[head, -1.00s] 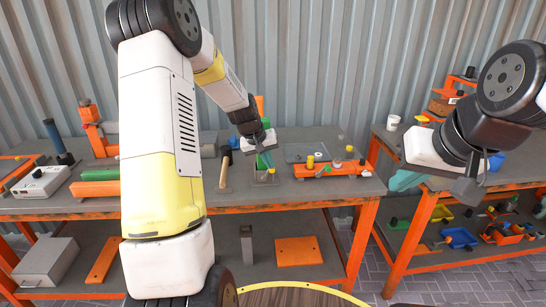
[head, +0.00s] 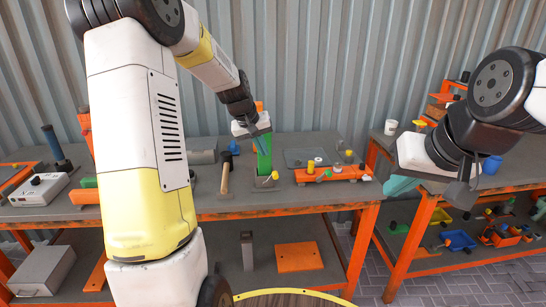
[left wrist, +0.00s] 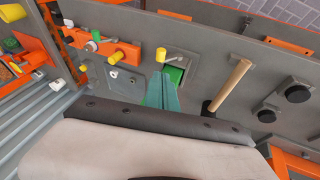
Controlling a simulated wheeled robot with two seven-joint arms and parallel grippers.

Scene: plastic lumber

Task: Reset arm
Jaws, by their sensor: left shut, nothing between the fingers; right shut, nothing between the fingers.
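My left gripper (head: 257,140) is shut and empty above the left workbench (head: 225,205). Its teal fingers (left wrist: 162,92) show pressed together in the left wrist view. A green block (head: 264,160) stands upright on a dark plate, just below and behind the left fingers; in the wrist view a green part (left wrist: 176,75) shows beside the fingertips. I cannot tell from the head view how far apart they are. My right gripper (head: 398,188) is shut and empty, in front of the right workbench. Both arms hang in the air.
The right bench has a white cup (head: 391,127) and lower-shelf bins. A wavy metal wall (head: 300,70) stands behind.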

